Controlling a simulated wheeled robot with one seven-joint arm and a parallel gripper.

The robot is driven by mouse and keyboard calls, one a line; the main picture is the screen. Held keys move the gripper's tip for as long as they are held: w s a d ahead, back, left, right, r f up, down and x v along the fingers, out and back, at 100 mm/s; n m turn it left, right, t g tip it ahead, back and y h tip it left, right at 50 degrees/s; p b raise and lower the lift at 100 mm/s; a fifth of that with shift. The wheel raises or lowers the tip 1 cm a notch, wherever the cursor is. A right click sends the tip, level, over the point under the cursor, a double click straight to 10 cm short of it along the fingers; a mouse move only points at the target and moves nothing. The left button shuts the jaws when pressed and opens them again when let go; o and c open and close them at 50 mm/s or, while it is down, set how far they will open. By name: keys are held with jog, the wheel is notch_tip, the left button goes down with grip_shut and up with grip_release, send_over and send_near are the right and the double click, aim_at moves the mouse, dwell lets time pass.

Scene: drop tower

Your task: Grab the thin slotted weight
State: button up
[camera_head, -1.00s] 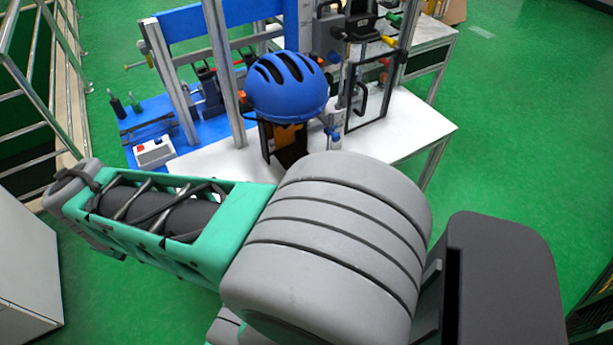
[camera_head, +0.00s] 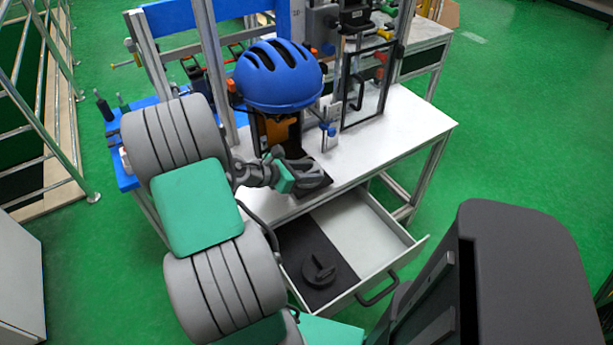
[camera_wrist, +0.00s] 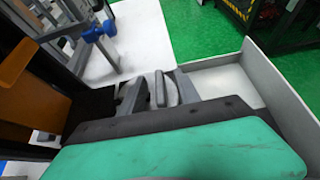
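My gripper (camera_head: 309,172) is over the front edge of the white table, below the blue helmet. In the wrist view its two grey fingers (camera_wrist: 157,92) stand apart, with a gap between them. In that gap shows a grey rounded piece with an upright dark fin (camera_wrist: 159,88), which looks like a slotted weight. It appears to lie beyond the fingertips, and I cannot tell whether they touch it. Another dark round slotted weight (camera_head: 319,270) with a raised fin lies in the open drawer. I cannot tell which is the thin one.
The open drawer (camera_head: 404,262) sticks out under the table (camera_head: 405,128), its left half lined dark, its right half bare. The blue helmet (camera_head: 277,77) sits on the drop tower just behind my gripper. A blue-knobbed clamp (camera_wrist: 100,32) stands near. The table's right side is clear.

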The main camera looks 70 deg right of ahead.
jog(key=shift+s+d+f, duration=0.2)
jog(key=shift+d, duration=0.1)
jog(key=shift+c, duration=0.6)
grip_shut()
jog(key=shift+w, duration=0.1)
dwell(0.4)
